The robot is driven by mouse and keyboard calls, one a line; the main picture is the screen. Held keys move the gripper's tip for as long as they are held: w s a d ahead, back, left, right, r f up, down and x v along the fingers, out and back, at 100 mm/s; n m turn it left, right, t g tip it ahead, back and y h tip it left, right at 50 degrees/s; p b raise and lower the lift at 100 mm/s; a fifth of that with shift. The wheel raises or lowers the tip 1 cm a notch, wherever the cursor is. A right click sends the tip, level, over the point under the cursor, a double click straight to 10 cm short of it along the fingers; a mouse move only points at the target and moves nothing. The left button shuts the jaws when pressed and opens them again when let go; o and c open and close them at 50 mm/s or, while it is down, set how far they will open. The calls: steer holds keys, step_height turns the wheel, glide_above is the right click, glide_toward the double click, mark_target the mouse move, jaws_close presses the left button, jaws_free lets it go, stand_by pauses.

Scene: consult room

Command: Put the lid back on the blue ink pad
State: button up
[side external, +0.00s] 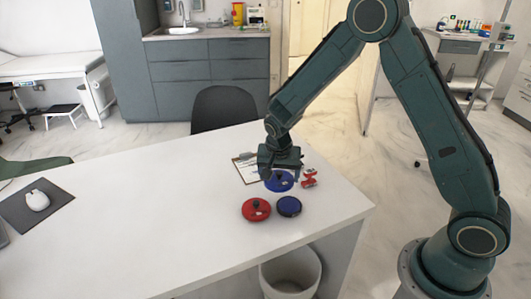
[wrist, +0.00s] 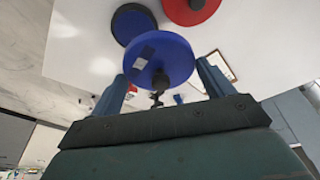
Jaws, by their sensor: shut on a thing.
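The blue lid (side external: 279,186) is a round disc held under my gripper (side external: 280,174), above the desk. In the wrist view the lid (wrist: 172,55) lies at the fingertips of my gripper (wrist: 162,76), with a dark knob and a pale label. In the wrist view the pad (wrist: 130,22) is partly hidden behind the lid.
A red round pad with a knobbed lid (side external: 256,210) stands left of the blue pad. Small red-and-white items (side external: 310,178) lie to the right. A clipboard (side external: 246,170) lies behind.

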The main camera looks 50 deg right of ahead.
mark_target(291, 181)
steer(key=shift+s+d+f+m+g, duration=0.15)
steer(key=shift+s+d+m, duration=0.1)
steer(key=shift+s, duration=0.3)
steer(key=shift+s+d+f+m+g, duration=0.1)
steer(key=shift+s+d+m, duration=0.15)
steer(key=shift+s, duration=0.3)
steer(key=shift+s+d+f+m+g, duration=0.15)
steer(key=shift+s+m, duration=0.15)
steer(key=shift+s, duration=0.25)
steer(key=shift+f, duration=0.15)
steer(key=shift+f, duration=3.05)
steer(key=shift+f, duration=0.15)
steer(key=o, duration=0.9)
